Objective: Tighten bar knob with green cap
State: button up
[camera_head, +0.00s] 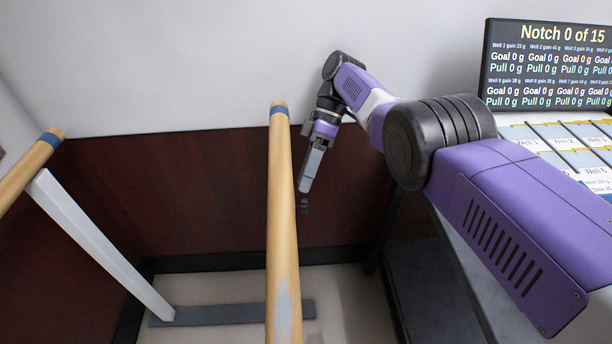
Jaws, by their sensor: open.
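A wooden bar (281,220) with a blue band near its far end runs up the middle of the head view. A second wooden bar (28,172), also with a blue band, is at the left edge on a white upright. My gripper (306,188) is open and points down just right of the middle bar, near its far end. A small dark piece (304,206) shows just below the fingertips; I cannot tell whether it is a knob or part of the gripper. No green cap is visible. The middle bar hides what lies behind it.
A white slanted post (103,246) stands at the left on a grey floor plate (235,312). A dark red wall panel (170,190) is behind. At right are a table with labelled wells (560,150) and a black screen (550,65) reading "Notch 0 of 15".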

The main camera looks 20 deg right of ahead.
notch_tip(320, 180, up, 12)
jog(key=p, duration=1.1)
jog(key=shift+r, duration=0.25)
